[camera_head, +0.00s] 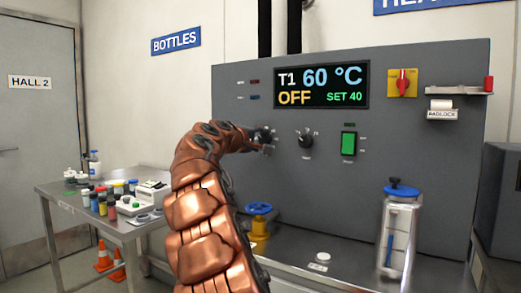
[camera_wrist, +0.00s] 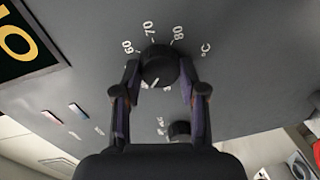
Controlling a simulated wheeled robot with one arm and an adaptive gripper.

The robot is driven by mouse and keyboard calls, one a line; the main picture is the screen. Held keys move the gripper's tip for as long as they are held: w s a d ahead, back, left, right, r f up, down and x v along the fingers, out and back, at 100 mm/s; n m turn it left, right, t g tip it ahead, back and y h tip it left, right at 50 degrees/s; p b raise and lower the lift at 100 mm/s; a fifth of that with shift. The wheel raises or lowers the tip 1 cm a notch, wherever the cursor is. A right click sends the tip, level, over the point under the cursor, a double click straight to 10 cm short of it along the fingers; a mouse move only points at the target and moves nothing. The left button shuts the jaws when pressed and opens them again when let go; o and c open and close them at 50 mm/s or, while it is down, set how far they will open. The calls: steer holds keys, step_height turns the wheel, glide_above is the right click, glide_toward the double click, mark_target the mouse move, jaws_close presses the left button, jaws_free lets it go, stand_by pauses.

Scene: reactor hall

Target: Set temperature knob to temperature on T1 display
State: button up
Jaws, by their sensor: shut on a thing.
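The T1 display (camera_head: 320,85) reads "T1 60 °C", "OFF" and "SET 40". The temperature knob (camera_wrist: 158,64) is black and round, with 60, 70, 80 and °C marked around it in the wrist view. A white mark on its face lies toward the lower left, away from the 60. My gripper (camera_wrist: 159,76) is shut on this knob, one finger on each side. In the head view my gripper (camera_head: 264,139) is at the panel's left and covers most of the knob. The lower scale numbers are mostly hidden in the wrist view.
A second black knob (camera_head: 306,139) and a green switch (camera_head: 348,143) are to the right on the panel. A red knob on a yellow plate (camera_head: 402,83) is higher up. A blue-topped valve (camera_head: 259,210) and a clear canister (camera_head: 397,235) stand below. A bottle table (camera_head: 75,205) is left.

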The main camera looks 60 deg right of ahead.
steer(key=m+b, duration=0.5)
steer(key=shift+f+t, duration=0.3)
steer(key=shift+t, duration=0.1)
steer(key=m, duration=0.1)
steer(key=m+b, duration=0.2)
steer(key=shift+s+r+m, duration=0.1)
steer(key=shift+r+m, duration=0.15)
steer(key=shift+m, duration=0.05)
steer(key=shift+r+m+b, duration=0.15)
steer(key=shift+m+b, duration=0.2)
steer(key=shift+m, duration=0.15)
steer(key=shift+m, duration=0.3)
steer(key=shift+m, duration=1.2)
steer(key=shift+r+m+t+h+p, duration=0.1)
steer(key=shift+m+t+h+p, duration=0.35)
steer(key=shift+m, duration=0.75)
steer(key=shift+s+m+p, duration=0.1)
steer(key=shift+m+p, duration=0.45)
steer(key=shift+m, duration=0.25)
